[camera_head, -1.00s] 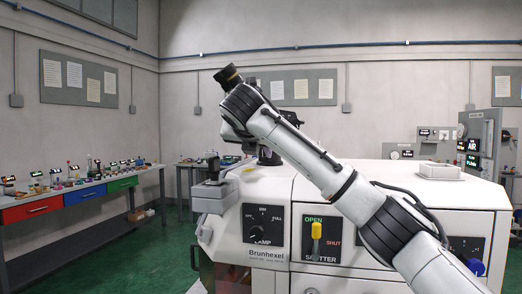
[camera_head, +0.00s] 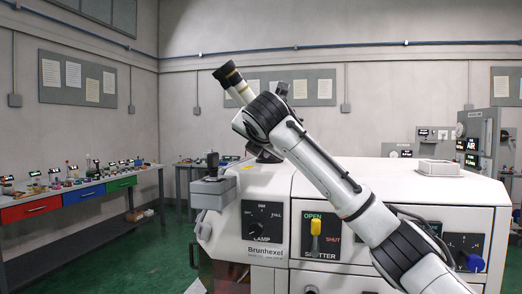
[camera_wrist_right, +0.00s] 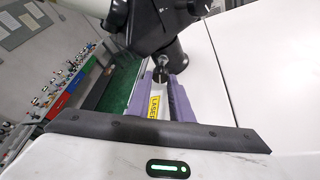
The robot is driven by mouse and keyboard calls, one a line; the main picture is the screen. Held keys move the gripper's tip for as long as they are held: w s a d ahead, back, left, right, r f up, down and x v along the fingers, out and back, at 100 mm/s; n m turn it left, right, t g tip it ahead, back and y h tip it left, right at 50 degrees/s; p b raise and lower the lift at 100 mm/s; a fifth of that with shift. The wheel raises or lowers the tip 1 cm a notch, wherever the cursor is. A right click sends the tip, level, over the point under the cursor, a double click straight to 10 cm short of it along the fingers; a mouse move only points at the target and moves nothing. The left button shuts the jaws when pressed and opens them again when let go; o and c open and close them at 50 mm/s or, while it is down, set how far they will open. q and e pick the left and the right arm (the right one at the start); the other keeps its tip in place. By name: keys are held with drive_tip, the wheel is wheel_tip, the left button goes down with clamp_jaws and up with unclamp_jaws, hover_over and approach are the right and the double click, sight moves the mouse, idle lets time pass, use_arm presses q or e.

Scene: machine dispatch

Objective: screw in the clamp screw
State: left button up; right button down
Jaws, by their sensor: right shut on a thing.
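The clamp screw (camera_wrist_right: 162,66) is a small grey-black piece at the black microscope stand (camera_wrist_right: 150,25) in the right wrist view. My right gripper (camera_wrist_right: 161,80) has its purple-grey fingers shut on it, one on each side. The fingertips partly hide the screw, so its seating in the stand cannot be told. In the head view my right arm reaches up from the lower right and hides its gripper and the screw. The eyepieces (camera_head: 229,76) stick up behind the arm. My left gripper is in neither view.
The white machine (camera_head: 408,178) fills the lower right, with a lamp knob (camera_head: 256,229) and a yellow shutter lever (camera_head: 315,237) on its front. A joystick box (camera_head: 212,190) stands at its left end. A bench (camera_head: 80,193) with small items is at left.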

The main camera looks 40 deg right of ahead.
drive_tip(key=shift+m+t, duration=0.3)
drive_tip(key=shift+m, duration=0.3)
drive_tip(key=c, duration=1.6)
unclamp_jaws()
drive_tip(key=shift+s, duration=0.1)
drive_tip(key=b+v, duration=0.2)
drive_tip(key=v, duration=0.8)
drive_tip(key=shift+s, duration=0.15)
